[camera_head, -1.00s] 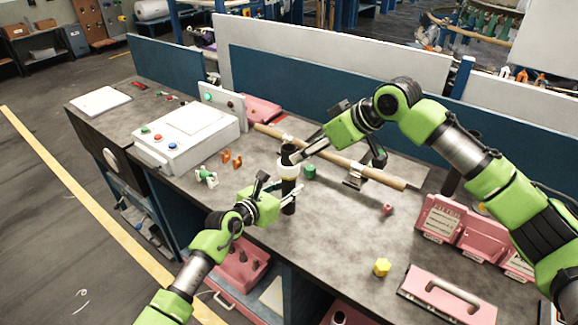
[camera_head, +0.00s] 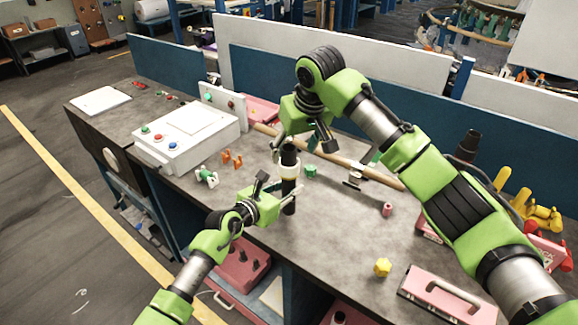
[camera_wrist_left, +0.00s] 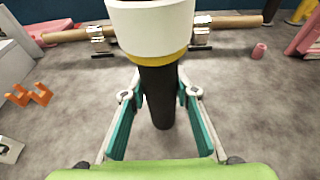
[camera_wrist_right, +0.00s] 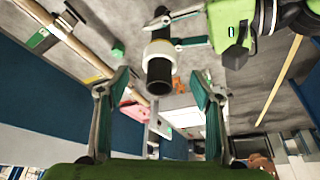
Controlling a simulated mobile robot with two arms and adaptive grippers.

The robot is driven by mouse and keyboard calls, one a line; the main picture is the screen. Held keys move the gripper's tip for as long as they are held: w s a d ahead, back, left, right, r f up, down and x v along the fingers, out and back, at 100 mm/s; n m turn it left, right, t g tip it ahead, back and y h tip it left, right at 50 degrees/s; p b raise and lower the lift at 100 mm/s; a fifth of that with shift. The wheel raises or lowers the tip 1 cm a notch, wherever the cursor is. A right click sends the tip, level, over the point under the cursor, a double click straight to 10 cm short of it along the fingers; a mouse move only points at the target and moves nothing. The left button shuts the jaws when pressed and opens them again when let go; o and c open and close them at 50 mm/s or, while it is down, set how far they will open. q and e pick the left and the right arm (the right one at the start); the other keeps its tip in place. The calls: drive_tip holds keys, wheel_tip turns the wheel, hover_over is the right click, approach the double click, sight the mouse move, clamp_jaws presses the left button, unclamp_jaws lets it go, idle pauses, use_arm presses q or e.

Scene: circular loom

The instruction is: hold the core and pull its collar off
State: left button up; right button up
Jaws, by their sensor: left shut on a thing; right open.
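The core is a dark upright tube (camera_head: 290,155) at the middle of the bench. Its collar, a white ring (camera_wrist_left: 150,28) with a yellow lower band, sits around its upper part. My left gripper (camera_head: 287,197) is shut on the core below the collar; in the left wrist view its fingers (camera_wrist_left: 161,118) flank the dark tube. My right gripper (camera_head: 302,150) is open above and beside the core's top. In the right wrist view, the core's open end (camera_wrist_right: 159,75) and the white collar (camera_wrist_right: 160,50) show beyond the parted fingers (camera_wrist_right: 160,95), apart from them.
A wooden rod (camera_head: 340,158) lies on holders behind the core. A white control box (camera_head: 188,135) stands left. Small green (camera_head: 310,171), pink (camera_head: 387,209) and yellow (camera_head: 382,267) pieces lie on the bench. A pink caddy (camera_head: 450,297) is at front right.

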sight(292, 157)
drive_tip(key=shift+x, duration=3.3)
drive_tip(key=c, duration=1.3)
